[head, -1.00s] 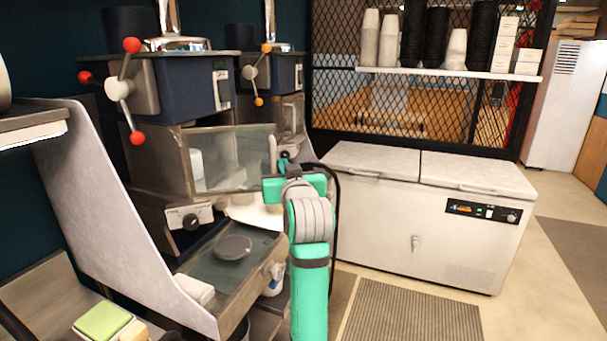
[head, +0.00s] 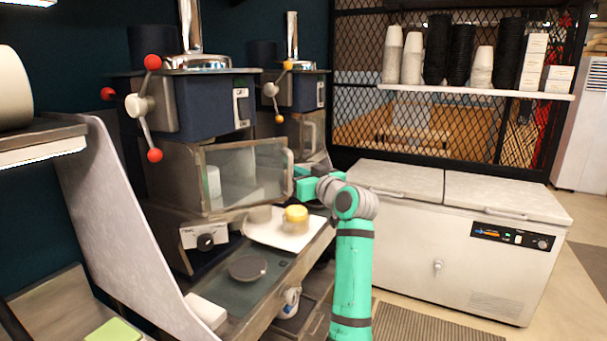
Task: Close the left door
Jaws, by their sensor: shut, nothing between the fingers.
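The left door (head: 245,177) is a framed glass panel on the front of the left blue-topped machine (head: 205,105). It has a curved metal handle at its right edge. I cannot tell for certain whether a gap remains between the panel and the machine body. Pale shapes show through the glass. My gripper (head: 298,184) is shut and empty, right beside the door's right edge and handle. Whether it touches the door is unclear. My teal arm comes up from below, to the right of the door.
A white tray (head: 262,232) with a yellow-topped item (head: 296,214) lies below the door. A dark round disc (head: 248,268) is on the counter nearer me. A second machine (head: 298,95) stands behind. A white chest freezer (head: 430,240) is at right, with floor between.

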